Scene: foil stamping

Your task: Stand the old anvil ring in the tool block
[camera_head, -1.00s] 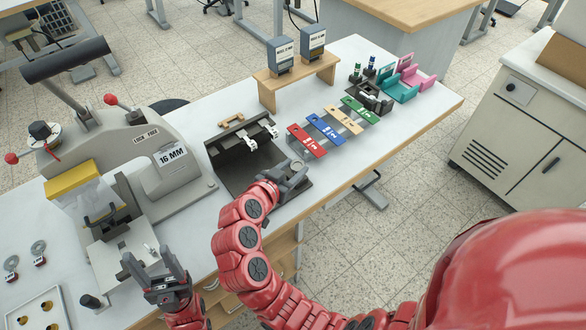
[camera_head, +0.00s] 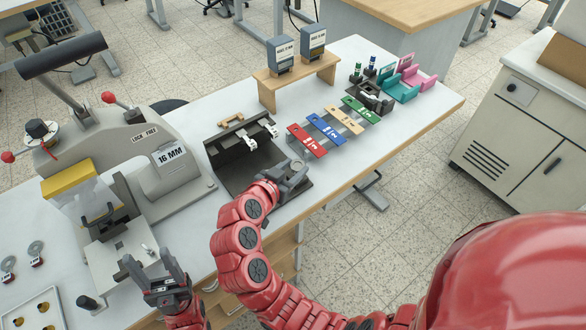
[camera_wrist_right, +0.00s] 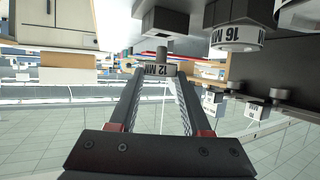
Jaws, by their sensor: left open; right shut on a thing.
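My right gripper (camera_head: 290,178) is shut on a small dark piece with a white "12 MM" label (camera_wrist_right: 158,70), held between the fingertips in the right wrist view. I take this for the old anvil ring; its full shape is hidden. It is over the front right part of a dark grey block (camera_head: 235,175), which looks like the tool block. Other white-labelled pieces sit in the block, one reading "16 MM" (camera_wrist_right: 236,38). I cannot tell whether the held piece touches the block. My left gripper (camera_head: 146,257) is open and empty, in front of the press.
A grey press (camera_head: 150,150) marked "16 MM" stands to the left. A white tray (camera_head: 55,310) is at the lower left. Coloured plates (camera_head: 325,130), a wooden stand (camera_head: 298,78) and teal and pink holders (camera_head: 400,85) occupy the right.

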